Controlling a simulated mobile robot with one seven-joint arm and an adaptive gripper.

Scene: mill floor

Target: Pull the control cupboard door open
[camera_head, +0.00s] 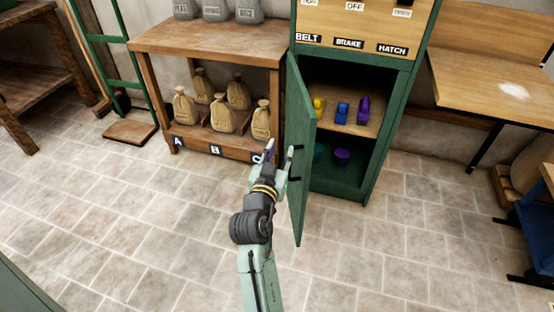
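The control cupboard (352,57) is green, with a wooden panel above its opening. Its green door (302,110) is hinged on the left and stands swung well out toward me, so the inside shows. A dark handle (297,178) is on the door. My gripper (279,150) is at the left side of the door, with its two fingers spread apart. One finger overlaps the door near the handle in the picture; whether it touches cannot be told. Nothing shows between the fingers.
Inside the cupboard are a yellow thing (318,104), a blue one (342,113) and purple ones (363,110). Left stands a wooden shelf unit (205,40) with several sacks (223,115). A wooden table (490,85) is at right. The tiled floor (420,250) in front is clear.

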